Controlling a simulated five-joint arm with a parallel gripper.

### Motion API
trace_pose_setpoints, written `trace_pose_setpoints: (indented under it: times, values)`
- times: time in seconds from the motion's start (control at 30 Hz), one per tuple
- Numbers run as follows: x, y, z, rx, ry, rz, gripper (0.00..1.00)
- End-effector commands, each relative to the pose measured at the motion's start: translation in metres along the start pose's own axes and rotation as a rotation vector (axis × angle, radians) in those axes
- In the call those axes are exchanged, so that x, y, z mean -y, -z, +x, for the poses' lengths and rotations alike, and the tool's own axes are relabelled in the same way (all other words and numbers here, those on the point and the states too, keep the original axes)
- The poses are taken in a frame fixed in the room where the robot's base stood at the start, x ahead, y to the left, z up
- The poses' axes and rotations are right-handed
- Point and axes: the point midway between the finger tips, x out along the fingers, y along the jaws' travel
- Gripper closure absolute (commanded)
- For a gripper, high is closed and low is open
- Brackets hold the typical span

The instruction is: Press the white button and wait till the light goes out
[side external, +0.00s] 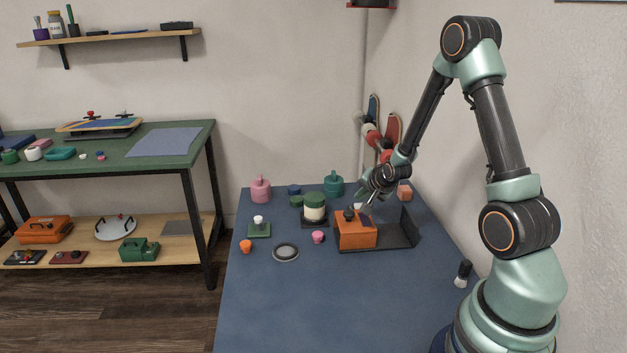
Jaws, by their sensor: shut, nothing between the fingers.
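A white button (258,220) stands up from a small green square base on the blue table, left of centre. A squat cylinder with a cream band and green cap (314,208) stands right of it on a dark base; I cannot tell whether it is the light or whether it is lit. My gripper (369,203) is shut and empty. It points down near the orange block (356,232) with a dark knob on top, well to the right of the white button. I cannot tell whether the fingertips touch the block.
The orange block sits on a dark tray with an upright plate (409,226). Pink (260,189) and teal (333,185) jars stand at the back. An orange knob (246,246), grey ring (286,253) and pink knob (318,237) lie in front. The table's front is mostly clear.

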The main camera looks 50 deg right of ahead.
Motion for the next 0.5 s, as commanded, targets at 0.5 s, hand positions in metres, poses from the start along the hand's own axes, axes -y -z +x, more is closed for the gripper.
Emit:
trace_pose_setpoints:
  times: [0.5]
  values:
    - [-0.0062,-0.0023,0.0057,-0.002,-0.003,0.0,1.0]
